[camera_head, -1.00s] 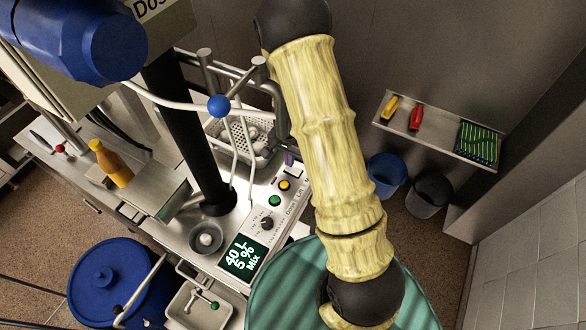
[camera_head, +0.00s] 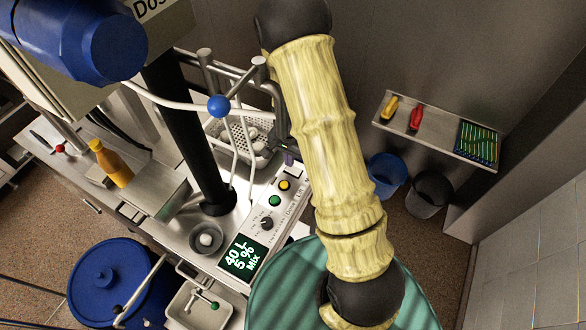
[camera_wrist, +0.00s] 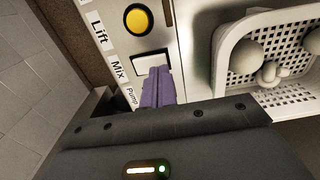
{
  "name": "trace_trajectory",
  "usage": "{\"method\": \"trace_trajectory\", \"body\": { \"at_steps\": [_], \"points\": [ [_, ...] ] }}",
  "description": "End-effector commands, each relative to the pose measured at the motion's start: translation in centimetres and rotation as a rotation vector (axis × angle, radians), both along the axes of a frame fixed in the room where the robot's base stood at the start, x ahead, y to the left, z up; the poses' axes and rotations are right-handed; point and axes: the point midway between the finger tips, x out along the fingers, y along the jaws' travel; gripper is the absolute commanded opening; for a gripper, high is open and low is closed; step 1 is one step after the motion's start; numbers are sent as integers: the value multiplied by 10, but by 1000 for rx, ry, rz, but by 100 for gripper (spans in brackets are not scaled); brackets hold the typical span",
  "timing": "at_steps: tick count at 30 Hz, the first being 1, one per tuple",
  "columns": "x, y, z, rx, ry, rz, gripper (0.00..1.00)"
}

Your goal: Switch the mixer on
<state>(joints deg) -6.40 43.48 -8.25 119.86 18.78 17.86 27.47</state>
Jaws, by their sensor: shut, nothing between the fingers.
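The control panel (camera_head: 283,212) has a dark display (camera_head: 243,257) reading "40 L 5% Mix", a knob, a green button (camera_head: 274,201) and a yellow button (camera_head: 285,185). In the wrist view, the yellow button (camera_wrist: 139,19) is beside the label "Lift". A white square switch (camera_wrist: 151,63) is beside the label "Mix" (camera_wrist: 118,68). My gripper (camera_wrist: 156,86) is shut and empty, its purple fingers at the lower edge of this switch and covering part of it. I cannot tell whether they touch it. The fingertips also show in the head view (camera_head: 289,158), at the panel's far end.
A perforated white basket (camera_wrist: 228,58) with pale round items stands close beside the panel. A black column (camera_head: 190,130) stands left of the panel. A wall shelf (camera_head: 440,128) is at right.

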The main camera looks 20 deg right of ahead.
Motion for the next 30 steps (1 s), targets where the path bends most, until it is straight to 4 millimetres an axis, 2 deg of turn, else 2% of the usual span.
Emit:
{"method": "trace_trajectory", "body": {
  "at_steps": [30],
  "points": [
    [0, 0, -12, 0, 0, 0, 0]
  ]
}}
